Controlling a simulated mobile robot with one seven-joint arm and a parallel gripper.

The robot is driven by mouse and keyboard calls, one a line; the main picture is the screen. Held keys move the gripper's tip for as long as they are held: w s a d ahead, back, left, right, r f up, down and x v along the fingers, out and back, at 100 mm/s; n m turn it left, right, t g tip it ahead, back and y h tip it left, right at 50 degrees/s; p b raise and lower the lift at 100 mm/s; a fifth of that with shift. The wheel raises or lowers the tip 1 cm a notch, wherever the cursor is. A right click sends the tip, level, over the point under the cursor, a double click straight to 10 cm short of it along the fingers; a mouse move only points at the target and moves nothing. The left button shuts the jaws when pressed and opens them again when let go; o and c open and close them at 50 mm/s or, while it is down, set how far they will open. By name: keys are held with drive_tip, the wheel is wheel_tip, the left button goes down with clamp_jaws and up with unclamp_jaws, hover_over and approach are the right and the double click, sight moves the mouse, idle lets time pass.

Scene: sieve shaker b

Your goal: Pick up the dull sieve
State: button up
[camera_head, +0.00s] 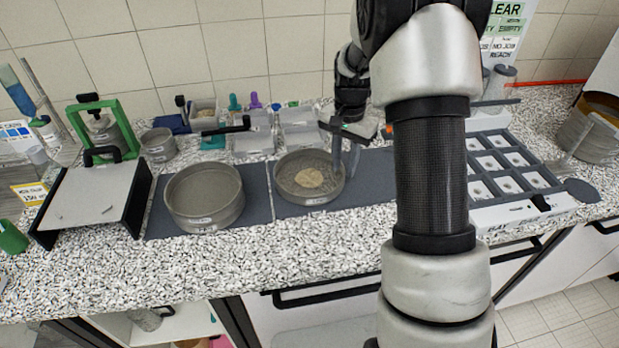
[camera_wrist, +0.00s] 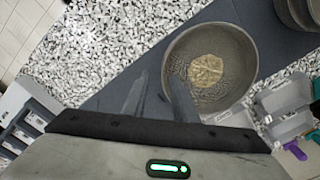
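Two round grey metal sieves stand on dark mats in the head view. The right sieve (camera_head: 299,196) holds a patch of tan material (camera_head: 309,178); it also shows in the wrist view (camera_wrist: 249,62). The left sieve (camera_head: 204,222) looks empty and has a small label. I cannot tell for sure which of them is the dull one. My gripper (camera_head: 345,168) is open and empty at the right rim of the right sieve. In the wrist view my gripper (camera_wrist: 158,76) has one finger overlapping the rim and the other outside it; contact is unclear.
A black-sided stand with a grey top (camera_head: 92,195) is at left. A small metal pot (camera_head: 158,146) and clear bins (camera_head: 253,143) stand behind the sieves. The front counter strip is clear.

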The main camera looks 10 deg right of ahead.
sight(340, 180)
drive_tip(key=shift+w+a+f+p, duration=0.1)
drive_tip(key=shift+f+p, duration=0.1)
drive_tip(key=shift+f, duration=1.35)
drive_tip(key=shift+w+a+f+p, duration=0.1)
drive_tip(key=shift+f+p, duration=0.05)
drive_tip(key=shift+f, duration=1.4)
drive_tip(key=shift+c, duration=0.2)
clamp_jaws()
